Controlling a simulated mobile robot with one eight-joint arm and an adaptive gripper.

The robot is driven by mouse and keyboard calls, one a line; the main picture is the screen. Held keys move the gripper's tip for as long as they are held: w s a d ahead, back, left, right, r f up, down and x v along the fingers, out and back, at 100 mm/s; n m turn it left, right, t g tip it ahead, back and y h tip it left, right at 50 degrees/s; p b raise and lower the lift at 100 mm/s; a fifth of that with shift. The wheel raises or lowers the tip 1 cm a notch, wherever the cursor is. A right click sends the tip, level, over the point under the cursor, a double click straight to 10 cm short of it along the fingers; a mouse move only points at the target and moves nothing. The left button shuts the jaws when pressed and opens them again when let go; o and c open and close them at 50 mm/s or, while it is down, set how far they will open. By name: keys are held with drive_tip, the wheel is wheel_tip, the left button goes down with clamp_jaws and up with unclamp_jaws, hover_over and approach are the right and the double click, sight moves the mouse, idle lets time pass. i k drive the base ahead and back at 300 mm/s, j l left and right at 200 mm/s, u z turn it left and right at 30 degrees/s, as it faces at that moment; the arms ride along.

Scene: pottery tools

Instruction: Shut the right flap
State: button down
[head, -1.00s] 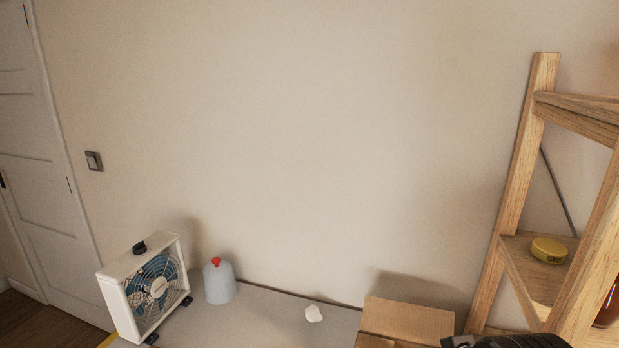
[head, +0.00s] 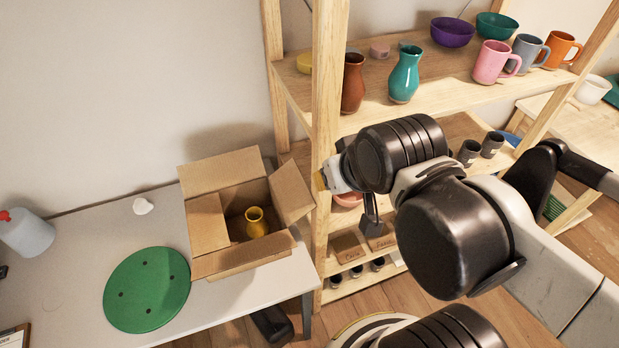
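A cardboard box (head: 240,265) stands open on the grey table, with a yellow vase (head: 257,222) inside. Its right flap (head: 291,192) stands up and leans outward, close to the shelf post. The back flap (head: 220,172) stands up, the left flap (head: 207,222) lies inward over part of the opening, and the front flap is near the front rim. My gripper (head: 372,214) is right of the box, in front of the shelf and apart from the right flap. It is partly hidden by my arm, and its finger opening does not show clearly.
The wooden shelf (head: 328,120) stands close on the box's right, holding vases, bowls and mugs. A green round disc (head: 147,289) lies on the table (head: 75,260) left of the box. A blue-grey jug (head: 27,234) and a small white lump (head: 143,206) stand farther left.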

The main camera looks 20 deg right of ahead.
sight(295, 200)
drive_tip(key=k, duration=0.3)
drive_tip(key=k+l+u, duration=0.3)
drive_tip(key=l, duration=0.3)
drive_tip(key=k+l+u, duration=0.3)
drive_tip(key=k+l, duration=0.1)
drive_tip(key=l, duration=0.1)
